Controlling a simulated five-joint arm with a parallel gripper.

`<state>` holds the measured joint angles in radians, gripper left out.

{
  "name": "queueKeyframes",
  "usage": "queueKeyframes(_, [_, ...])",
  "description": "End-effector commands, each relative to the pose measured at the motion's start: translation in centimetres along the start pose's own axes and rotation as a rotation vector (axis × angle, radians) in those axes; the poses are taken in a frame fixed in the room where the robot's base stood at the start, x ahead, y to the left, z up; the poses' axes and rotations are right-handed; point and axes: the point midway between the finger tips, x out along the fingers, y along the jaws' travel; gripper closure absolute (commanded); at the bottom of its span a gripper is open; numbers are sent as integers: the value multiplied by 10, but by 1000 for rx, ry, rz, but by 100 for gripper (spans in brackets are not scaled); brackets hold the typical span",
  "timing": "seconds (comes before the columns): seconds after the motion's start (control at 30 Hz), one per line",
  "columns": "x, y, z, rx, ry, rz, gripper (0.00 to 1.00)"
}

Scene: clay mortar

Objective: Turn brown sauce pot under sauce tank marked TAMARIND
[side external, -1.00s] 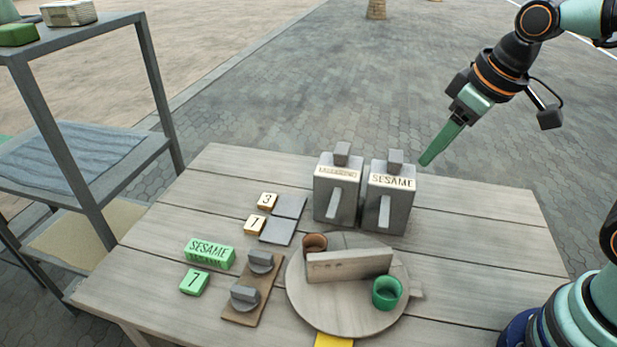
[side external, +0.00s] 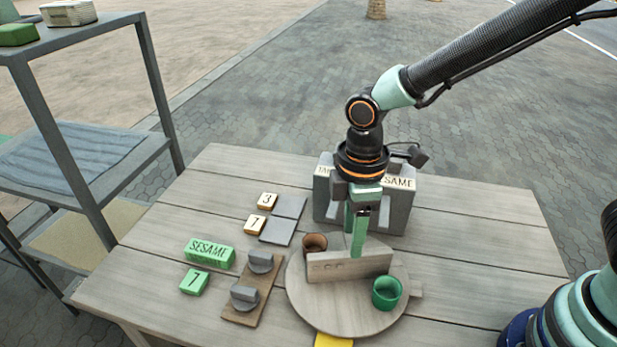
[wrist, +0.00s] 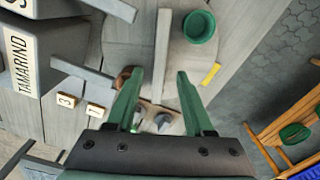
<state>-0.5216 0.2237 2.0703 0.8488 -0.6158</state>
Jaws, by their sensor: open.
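The brown sauce pot (side external: 315,243) stands on the round wooden turntable (side external: 340,320), behind the upright divider board (side external: 335,268). The green pot (side external: 387,293) stands in front of the board. The TAMARIND tank (side external: 322,200) is the left of two grey tanks; my arm partly covers it. Its label reads clearly in the wrist view (wrist: 18,60). My gripper (side external: 356,240) is open, pointing down over the turntable by the board, right of the brown pot. In the wrist view the board (wrist: 161,50) runs between my open fingers (wrist: 159,75); the brown pot (wrist: 122,78) is beside the left finger.
The SESAME tank (side external: 400,205) stands right of the TAMARIND one. A yellow mark (side external: 333,341) lies in front.

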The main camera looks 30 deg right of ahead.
Motion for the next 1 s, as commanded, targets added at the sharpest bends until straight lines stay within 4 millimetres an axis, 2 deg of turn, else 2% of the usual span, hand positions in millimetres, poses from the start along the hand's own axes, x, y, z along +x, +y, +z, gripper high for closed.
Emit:
queueKeyframes(0.2, [45,-1,2,2,-5,-3,48])
queueKeyframes(0.4, [74,0,1,3,-2,-2,48])
queueKeyframes(0.6, [89,0,0,3,0,0,48])
queueKeyframes(0.93, [91,0,0,3,2,1,48])
queueKeyframes(0.97, [91,0,0,3,1,1,55])
queueKeyframes(1.0, [91,0,0,3,1,1,70])
